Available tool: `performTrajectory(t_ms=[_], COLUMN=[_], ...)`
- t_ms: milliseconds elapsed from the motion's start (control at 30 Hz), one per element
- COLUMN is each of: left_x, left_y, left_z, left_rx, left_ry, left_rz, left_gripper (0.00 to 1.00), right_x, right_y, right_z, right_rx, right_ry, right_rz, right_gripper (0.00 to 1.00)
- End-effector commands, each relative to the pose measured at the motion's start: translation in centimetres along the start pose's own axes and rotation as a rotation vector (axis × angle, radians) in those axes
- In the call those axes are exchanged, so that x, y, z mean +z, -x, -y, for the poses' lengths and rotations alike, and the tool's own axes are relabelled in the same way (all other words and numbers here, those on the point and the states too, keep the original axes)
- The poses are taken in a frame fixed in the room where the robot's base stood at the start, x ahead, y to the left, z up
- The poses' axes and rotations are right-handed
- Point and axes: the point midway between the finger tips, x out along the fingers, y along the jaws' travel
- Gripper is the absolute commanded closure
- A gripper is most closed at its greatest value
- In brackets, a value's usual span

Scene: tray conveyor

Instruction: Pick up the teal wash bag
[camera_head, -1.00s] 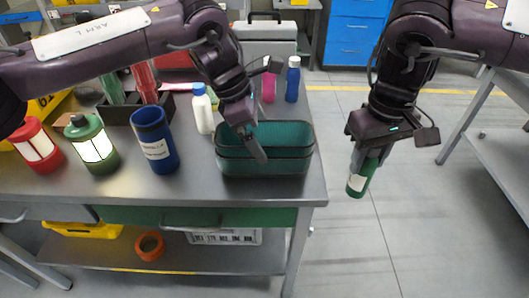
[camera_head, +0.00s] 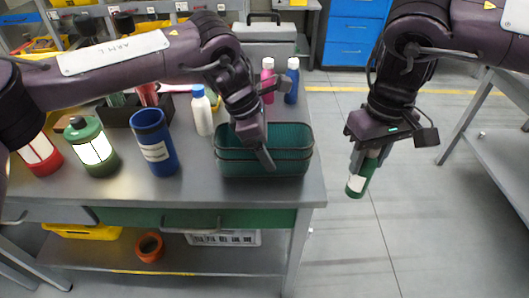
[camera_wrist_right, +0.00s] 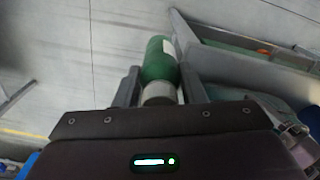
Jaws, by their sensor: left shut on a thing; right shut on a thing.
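The teal wash bag (camera_head: 290,165), open-topped with dark trim, stands upright at the right front of the metal workbench. My left gripper (camera_head: 265,158) reaches down over its near side and is shut on its near wall. The fingers and arm hide part of the rim. My right gripper (camera_head: 366,158) hangs over the floor right of the bench, shut on a green bottle with a pale label (camera_head: 358,184). That bottle also shows between the fingers in the right wrist view (camera_wrist_right: 158,65).
Behind the bag stand a pink bottle (camera_head: 267,80) and a blue bottle (camera_head: 292,82). To its left are a white bottle (camera_head: 202,112), a blue cup (camera_head: 155,145), a green lantern (camera_head: 92,147) and a red lantern (camera_head: 40,155).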

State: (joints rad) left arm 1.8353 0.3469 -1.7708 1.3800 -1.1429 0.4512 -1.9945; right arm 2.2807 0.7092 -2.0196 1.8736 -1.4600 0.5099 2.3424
Motion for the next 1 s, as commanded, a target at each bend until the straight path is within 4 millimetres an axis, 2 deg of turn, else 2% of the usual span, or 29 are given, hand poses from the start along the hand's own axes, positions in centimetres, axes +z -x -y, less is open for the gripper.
performTrajectory(t_ms=[167,367,467,800,1000], left_x=[0.1,1.0,1.7,5.5,7.0], left_y=[0.3,2.2,4.0,13.2,16.9], left_z=[0.0,-0.1,-0.1,-0.1,-0.1], left_rx=[0.001,0.005,0.006,0.005,0.003], left_ry=[-0.001,-0.002,-0.002,-0.001,0.000], left_rz=[0.000,0.001,0.001,0.001,0.000], left_gripper=[0.49,0.49,0.49,0.49,0.49], right_x=[0.0,0.0,0.0,0.0,0.0], right_y=[0.0,0.0,0.1,1.1,2.1], right_z=[0.0,0.0,0.0,0.0,0.0], right_rx=[0.000,0.000,0.000,0.000,0.000], right_ry=[0.000,0.000,0.000,0.000,0.000], right_rz=[-0.001,-0.001,-0.001,-0.001,-0.001], right_gripper=[0.89,0.89,0.89,0.89,0.89])
